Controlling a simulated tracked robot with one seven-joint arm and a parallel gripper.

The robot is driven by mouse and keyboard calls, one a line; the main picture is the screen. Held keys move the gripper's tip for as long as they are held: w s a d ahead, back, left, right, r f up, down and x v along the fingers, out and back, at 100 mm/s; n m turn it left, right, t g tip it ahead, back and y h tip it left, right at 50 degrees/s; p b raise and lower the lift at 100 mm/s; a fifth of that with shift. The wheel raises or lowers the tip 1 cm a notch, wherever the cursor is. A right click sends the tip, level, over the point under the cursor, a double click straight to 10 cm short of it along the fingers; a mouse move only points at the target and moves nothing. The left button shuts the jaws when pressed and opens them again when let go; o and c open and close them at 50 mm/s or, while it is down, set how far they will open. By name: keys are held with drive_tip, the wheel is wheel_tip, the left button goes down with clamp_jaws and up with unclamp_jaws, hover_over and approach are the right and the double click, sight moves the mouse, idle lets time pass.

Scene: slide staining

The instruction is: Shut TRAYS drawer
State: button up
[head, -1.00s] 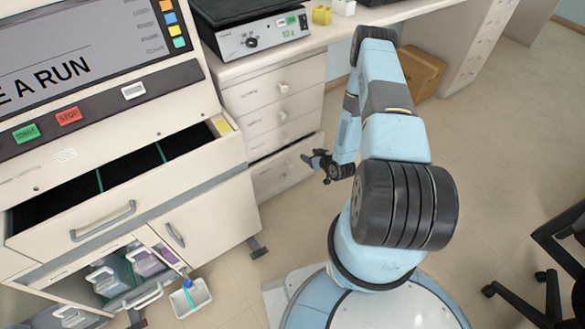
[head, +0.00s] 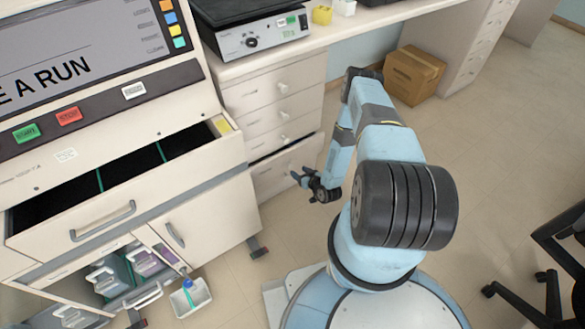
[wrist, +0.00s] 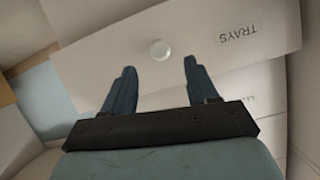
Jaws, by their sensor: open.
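The TRAYS drawer (wrist: 205,32) shows its pale front in the wrist view, with an upside-down label and a round white knob (wrist: 159,50). In the head view it is the lowest drawer (head: 277,169) of the white drawer unit, standing out a little with a dark gap along its top. My gripper (wrist: 160,65) is open and empty, its two dark blue fingers pointing at the front on either side of the knob. In the head view my gripper (head: 300,175) is just in front of the drawer; contact cannot be told.
The staining machine (head: 120,150) stands left, with its wide black-lined drawer (head: 100,221) pulled out. A small white tray (head: 191,298) with a blue-capped item is at its foot. A cardboard box (head: 415,74) lies behind my arm. The floor right of my base is clear up to a black chair (head: 560,270).

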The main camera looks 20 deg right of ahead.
sight(292, 166)
drive_tip(key=x, duration=0.6)
drive_tip(key=shift+w+a+f, duration=0.1)
drive_tip(key=shift+w+f, duration=0.05)
drive_tip(key=shift+w, duration=0.2)
clamp_jaws()
idle(0.4)
